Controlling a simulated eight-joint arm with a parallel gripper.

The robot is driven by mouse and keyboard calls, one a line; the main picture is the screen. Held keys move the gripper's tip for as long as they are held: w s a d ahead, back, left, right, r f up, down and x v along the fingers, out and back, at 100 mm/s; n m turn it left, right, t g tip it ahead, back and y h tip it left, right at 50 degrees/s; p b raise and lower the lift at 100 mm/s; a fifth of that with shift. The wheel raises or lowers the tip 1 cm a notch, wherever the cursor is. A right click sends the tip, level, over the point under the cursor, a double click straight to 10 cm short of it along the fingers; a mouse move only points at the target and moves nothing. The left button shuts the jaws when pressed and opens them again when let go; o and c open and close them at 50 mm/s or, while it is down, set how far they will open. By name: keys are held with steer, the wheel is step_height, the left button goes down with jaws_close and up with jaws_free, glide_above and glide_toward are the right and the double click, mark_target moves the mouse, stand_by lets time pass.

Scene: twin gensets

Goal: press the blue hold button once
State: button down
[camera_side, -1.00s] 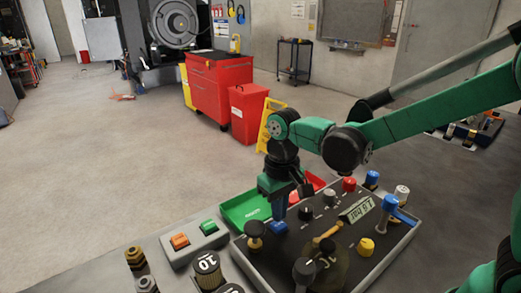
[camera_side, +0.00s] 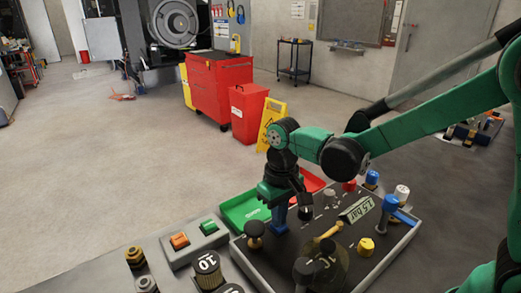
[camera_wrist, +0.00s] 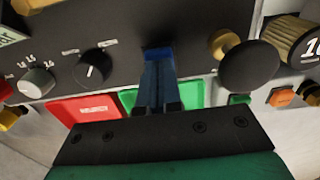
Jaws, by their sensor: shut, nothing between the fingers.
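The blue hold button (camera_wrist: 158,52) sits on the dark control panel (camera_side: 335,240); the fingertips largely cover it in the wrist view. In the side view, my gripper (camera_side: 279,224) points down at the button's place, left of the panel's middle. Its blue fingers are shut together with nothing between them. The tips appear at or against the button, but I cannot tell whether it is pushed in. The fingers also show in the wrist view (camera_wrist: 159,75), lined up with the button.
A black mushroom knob (camera_wrist: 248,66) is close beside the fingers. A black rotary knob (camera_wrist: 92,69) is on the other side. Green (camera_side: 240,210) and red trays lie behind the panel. A box with orange and green buttons (camera_side: 195,240) stands left. The panel display (camera_side: 356,210) reads about 1.5 bar.

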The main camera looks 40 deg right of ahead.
steer(key=shift+f, duration=0.15)
step_height(320, 180, up, 12)
stand_by(1.2)
steer(key=s+d+f+t, duration=0.3)
steer(key=s+d+t, duration=0.2)
steer(key=s+t, duration=0.1)
steer(key=shift+d+f+t, duration=0.35)
steer(key=shift+d+t, duration=0.05)
steer(key=shift+t, duration=0.2)
